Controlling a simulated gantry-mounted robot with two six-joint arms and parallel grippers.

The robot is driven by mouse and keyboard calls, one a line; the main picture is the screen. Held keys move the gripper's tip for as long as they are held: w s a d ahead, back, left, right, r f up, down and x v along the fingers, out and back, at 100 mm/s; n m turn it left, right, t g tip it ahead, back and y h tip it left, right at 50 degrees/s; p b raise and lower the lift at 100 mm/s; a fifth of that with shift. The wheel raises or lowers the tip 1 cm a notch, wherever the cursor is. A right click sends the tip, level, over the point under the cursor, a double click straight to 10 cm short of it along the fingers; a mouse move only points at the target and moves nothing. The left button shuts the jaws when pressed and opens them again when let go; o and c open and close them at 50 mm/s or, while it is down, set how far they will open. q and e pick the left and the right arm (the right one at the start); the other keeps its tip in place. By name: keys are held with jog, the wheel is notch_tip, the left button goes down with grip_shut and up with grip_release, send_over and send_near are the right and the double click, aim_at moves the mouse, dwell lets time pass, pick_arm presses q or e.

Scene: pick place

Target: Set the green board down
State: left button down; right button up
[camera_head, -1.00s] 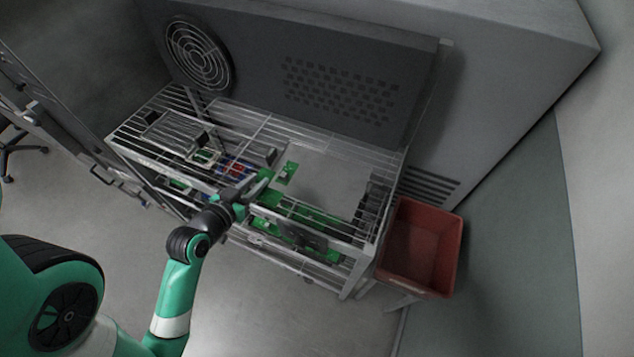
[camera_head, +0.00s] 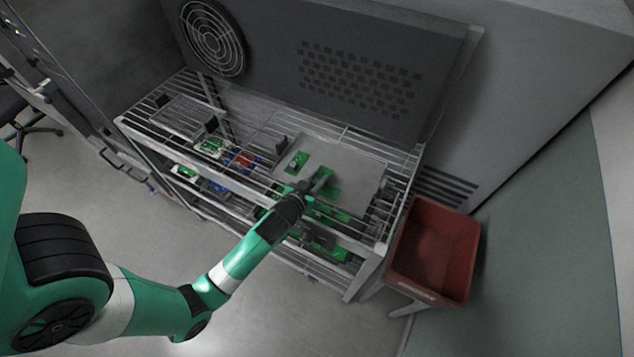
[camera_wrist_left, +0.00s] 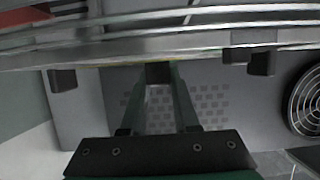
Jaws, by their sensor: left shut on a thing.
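My left gripper (camera_head: 322,181) is over the front part of the grey plate on the upper rack shelf. It is shut on a green board (camera_head: 332,191), which shows only in part beside the fingers; I cannot tell whether it touches the plate. Another green board (camera_head: 298,161) lies on the plate, to the left of the gripper. In the left wrist view the two fingers (camera_wrist_left: 158,80) point toward the rack, with a small dark part between their tips. No green board is clear there. My right gripper is in neither view.
The grey plate (camera_head: 350,166) lies on the wire rack (camera_head: 405,165). Blue and red boards (camera_head: 243,160) stand to its left, dark slotted holders (camera_head: 383,203) to its right. More green boards (camera_head: 325,240) are on the lower shelf. A red bin (camera_head: 435,250) stands at right.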

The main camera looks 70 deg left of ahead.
pick_arm(q)
jog(key=shift+f, duration=0.65)
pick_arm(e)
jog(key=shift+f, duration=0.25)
pick_arm(q)
jog(key=shift+f, duration=0.15)
jog(key=c, duration=0.7)
grip_release()
jog(key=shift+o, duration=0.2)
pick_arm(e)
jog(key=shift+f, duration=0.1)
